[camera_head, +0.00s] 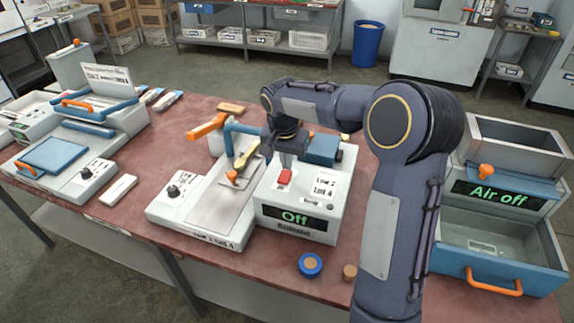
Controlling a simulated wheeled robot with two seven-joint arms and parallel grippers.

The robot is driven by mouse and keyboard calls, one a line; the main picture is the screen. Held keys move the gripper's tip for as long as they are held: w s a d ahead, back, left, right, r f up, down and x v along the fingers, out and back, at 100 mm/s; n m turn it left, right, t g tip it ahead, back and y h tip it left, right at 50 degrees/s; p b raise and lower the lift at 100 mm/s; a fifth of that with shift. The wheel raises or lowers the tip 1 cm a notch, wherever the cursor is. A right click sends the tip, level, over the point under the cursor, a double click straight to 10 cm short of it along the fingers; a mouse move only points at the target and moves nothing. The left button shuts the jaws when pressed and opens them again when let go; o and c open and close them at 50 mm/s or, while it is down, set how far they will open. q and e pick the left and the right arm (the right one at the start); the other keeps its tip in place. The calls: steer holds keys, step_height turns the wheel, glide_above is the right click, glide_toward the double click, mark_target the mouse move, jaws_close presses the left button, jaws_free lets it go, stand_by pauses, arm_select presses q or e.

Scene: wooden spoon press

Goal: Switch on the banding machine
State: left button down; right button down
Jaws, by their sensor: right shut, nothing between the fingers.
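A white machine (263,218) stands near the middle of the table. Its dark display reads "Off" in green, and a small label below it is too small to read surely. On its top are a red switch (285,177) and a white card with small text (323,187). I take it to be the banding machine. My right gripper (284,164) points down just behind and above the red switch, shut and empty. I cannot tell whether the fingertips touch the switch. My left gripper is not in view.
A press with an orange handle (206,127) and a knob stands left of the machine. A blue-rimmed roll (310,265) lies in front. A bin unit reading "Air off" (505,196) stands right. Blue-and-white machines (58,155) stand left.

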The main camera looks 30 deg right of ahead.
mark_target(285, 177)
steer(key=shift+w+d+f, duration=0.1)
steer(key=shift+d+f, duration=0.05)
steer(key=shift+f, duration=1)
